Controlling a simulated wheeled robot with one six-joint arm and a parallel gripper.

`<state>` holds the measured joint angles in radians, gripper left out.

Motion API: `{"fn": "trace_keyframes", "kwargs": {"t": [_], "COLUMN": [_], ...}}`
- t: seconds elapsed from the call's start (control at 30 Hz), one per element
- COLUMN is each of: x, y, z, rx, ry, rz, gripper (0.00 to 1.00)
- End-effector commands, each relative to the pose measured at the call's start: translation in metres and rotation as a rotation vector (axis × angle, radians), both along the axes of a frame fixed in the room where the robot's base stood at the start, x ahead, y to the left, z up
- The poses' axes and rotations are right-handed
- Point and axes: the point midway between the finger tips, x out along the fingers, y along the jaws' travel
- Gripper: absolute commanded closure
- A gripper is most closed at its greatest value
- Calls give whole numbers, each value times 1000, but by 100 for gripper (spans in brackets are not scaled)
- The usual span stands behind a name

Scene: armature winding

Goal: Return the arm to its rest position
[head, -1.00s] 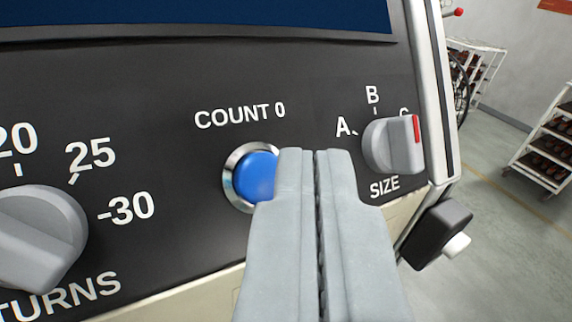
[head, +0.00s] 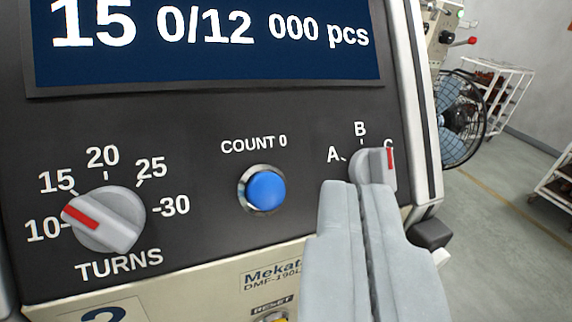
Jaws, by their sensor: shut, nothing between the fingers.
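My gripper (head: 348,188) is shut and empty, its two grey fingers pressed together. It stands in front of the machine's control panel (head: 215,125). Its tips show just below the grey SIZE knob (head: 366,166), whose red mark points toward C. The tips hide the SIZE label, and I cannot tell whether they touch the panel. The blue COUNT 0 button (head: 266,190) is to the left of the fingers, in full view and apart from them. The TURNS knob (head: 108,222) is at the left, its red mark between 10 and 15.
The display (head: 210,45) above reads 15, 0/12, 000 pcs. A RESET button (head: 275,318) shows at the bottom edge. A black fan (head: 460,120) and white racks (head: 500,85) stand behind, with open floor between.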

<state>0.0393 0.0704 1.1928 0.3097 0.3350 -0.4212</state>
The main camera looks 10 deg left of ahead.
Motion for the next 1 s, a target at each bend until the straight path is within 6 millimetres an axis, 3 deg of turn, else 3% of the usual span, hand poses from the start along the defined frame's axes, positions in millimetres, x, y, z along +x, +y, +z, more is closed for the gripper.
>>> {"fn": "trace_keyframes", "kwargs": {"t": [0.17,0.47,0.77,1.0], "x": [-36,-134,-231,-306], "y": [2,5,7,9], "z": [-2,-27,-71,-121], "rx": [10,34,58,77], "ry": [2,13,21,26], "rz": [-6,-26,-42,-52], "gripper": [100,100,100,100]}}
